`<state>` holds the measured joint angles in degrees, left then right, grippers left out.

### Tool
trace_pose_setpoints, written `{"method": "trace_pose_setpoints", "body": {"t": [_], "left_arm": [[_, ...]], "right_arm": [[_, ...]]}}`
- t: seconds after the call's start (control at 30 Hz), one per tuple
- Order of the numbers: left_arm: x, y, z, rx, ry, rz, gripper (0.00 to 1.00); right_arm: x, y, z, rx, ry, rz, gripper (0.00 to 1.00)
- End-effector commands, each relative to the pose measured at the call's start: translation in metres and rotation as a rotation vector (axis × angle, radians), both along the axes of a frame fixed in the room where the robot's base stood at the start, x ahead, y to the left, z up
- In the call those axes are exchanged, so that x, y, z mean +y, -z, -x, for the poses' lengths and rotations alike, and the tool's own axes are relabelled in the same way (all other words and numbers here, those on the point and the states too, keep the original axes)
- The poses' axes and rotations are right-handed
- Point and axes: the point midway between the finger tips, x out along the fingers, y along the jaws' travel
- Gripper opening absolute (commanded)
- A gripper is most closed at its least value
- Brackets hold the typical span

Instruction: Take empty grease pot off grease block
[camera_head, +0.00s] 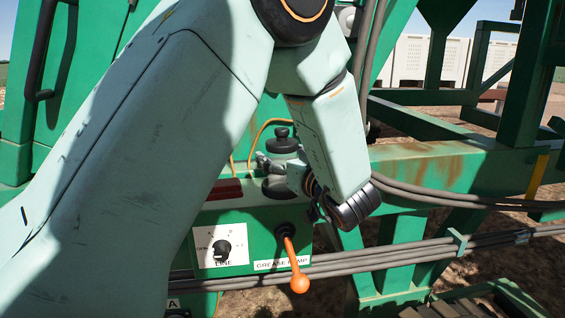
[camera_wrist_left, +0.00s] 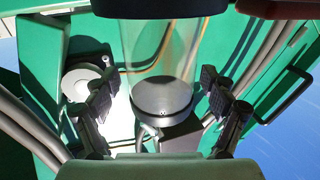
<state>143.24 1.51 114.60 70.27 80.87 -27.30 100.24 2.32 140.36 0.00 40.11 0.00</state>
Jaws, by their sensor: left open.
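The grease pot (camera_head: 283,142) shows its dark knobbed lid behind my left arm in the head view. Its lower body is partly hidden by my gripper. My left gripper (camera_head: 272,172) is at the pot's side. In the wrist view its fingers (camera_wrist_left: 160,92) are open, one on each side of the pot, with gaps visible. The grease block under the pot is mostly hidden in the head view. My right gripper is not in view.
An orange-knobbed lever (camera_head: 299,283) stands out below the pot on the "GREASE PUMP" panel. A black rotary switch (camera_head: 221,250) is to its left. Hoses (camera_head: 450,199) run along the green frame at right. A round pale part (camera_wrist_left: 82,84) is beside the left finger.

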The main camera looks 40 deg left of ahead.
Motion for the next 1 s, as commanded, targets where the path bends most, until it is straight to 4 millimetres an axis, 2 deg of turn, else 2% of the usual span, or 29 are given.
{"method": "trace_pose_setpoints", "body": {"t": [0.17,0.9,1.0], "left_arm": [[-0.001,0.0001,0.0011,0.0,-0.001,0.001,0.84],[0.0004,0.0005,0.0001,0.001,-0.001,0.002,0.22],[0.0005,0.0004,0.0,0.0,-0.001,0.002,0.16]], "right_arm": [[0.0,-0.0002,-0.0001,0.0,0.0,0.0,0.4],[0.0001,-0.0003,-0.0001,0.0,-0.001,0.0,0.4],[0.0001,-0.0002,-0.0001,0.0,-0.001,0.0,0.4]]}}
